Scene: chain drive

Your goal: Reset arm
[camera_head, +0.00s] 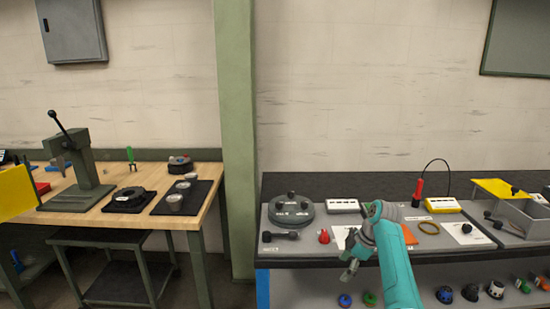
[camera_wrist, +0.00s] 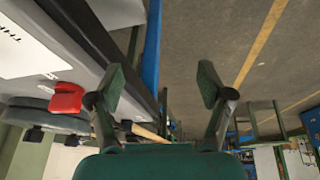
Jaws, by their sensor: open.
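My gripper (camera_head: 349,268) shows in the head view at the end of my teal arm, in front of the dark workbench's front edge. In the wrist view its two dark green fingers (camera_wrist: 160,85) are spread apart with nothing between them. A red knob-like piece (camera_wrist: 66,100) lies on the bench beside the left finger in the wrist view; it also shows in the head view (camera_head: 324,237). My arm hides part of the bench top behind it.
The right bench (camera_head: 275,252) carries a round grey housing (camera_head: 291,212), a yellow-brown ring (camera_head: 429,228), a grey open box (camera_head: 524,217) and white cards. A wooden bench (camera_head: 209,172) with a press (camera_head: 80,165) stands left. Open floor lies before the benches.

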